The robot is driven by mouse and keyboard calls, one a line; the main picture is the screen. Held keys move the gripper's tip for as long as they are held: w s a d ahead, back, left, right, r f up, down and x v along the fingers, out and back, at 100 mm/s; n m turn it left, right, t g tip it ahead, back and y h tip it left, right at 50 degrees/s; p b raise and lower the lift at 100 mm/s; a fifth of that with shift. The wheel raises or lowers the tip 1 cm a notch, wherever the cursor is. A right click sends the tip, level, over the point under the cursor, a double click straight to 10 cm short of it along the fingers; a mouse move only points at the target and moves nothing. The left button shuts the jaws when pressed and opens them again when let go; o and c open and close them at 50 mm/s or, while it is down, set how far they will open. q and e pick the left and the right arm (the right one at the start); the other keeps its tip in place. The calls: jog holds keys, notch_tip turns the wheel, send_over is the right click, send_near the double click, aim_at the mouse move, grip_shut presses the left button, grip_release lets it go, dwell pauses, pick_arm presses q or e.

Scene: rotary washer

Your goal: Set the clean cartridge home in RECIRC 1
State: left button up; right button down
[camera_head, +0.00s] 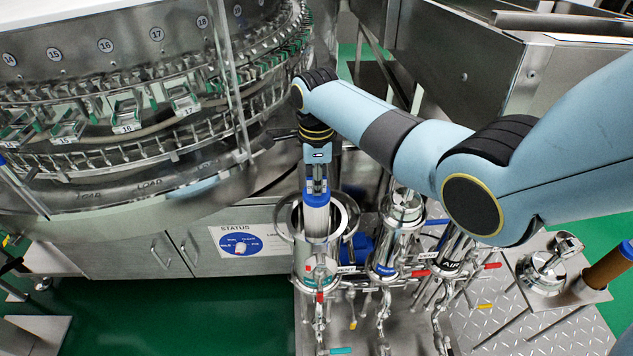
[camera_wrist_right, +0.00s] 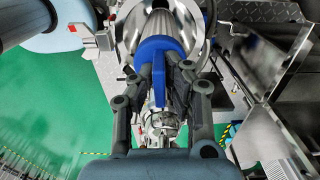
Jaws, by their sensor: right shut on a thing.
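My right gripper (camera_head: 317,178) is shut on the blue cap of the clean cartridge, pointing down. The cartridge (camera_head: 316,218) is white and looks upright. Its lower part is hidden inside the open steel housing (camera_head: 342,222) below; I cannot tell whether it is seated. The housing's label is too small to read. In the right wrist view, the fingers (camera_wrist_right: 166,85) close on the cap's blue grip (camera_wrist_right: 158,58), with the housing's shiny wall (camera_wrist_right: 190,22) around or beside it. My left gripper is not in view.
Two lidded housings stand right of the open one: a nearer one (camera_head: 385,262) and one marked AIR (camera_head: 455,250). A loose steel lid (camera_head: 543,272) and a brown cartridge (camera_head: 606,268) with a blue cap are at the right. The rotary washer (camera_head: 130,200) stands at the left.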

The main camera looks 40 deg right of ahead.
aim_at(317, 198)
jog(key=shift+f+b, duration=2.4)
jog(key=shift+f, duration=0.1)
jog(key=shift+f+b, duration=0.75)
jog(key=shift+f, duration=0.85)
jog(key=c, duration=1.3)
grip_release()
notch_tip(317, 198, up, 12)
jog(key=shift+r, duration=0.1)
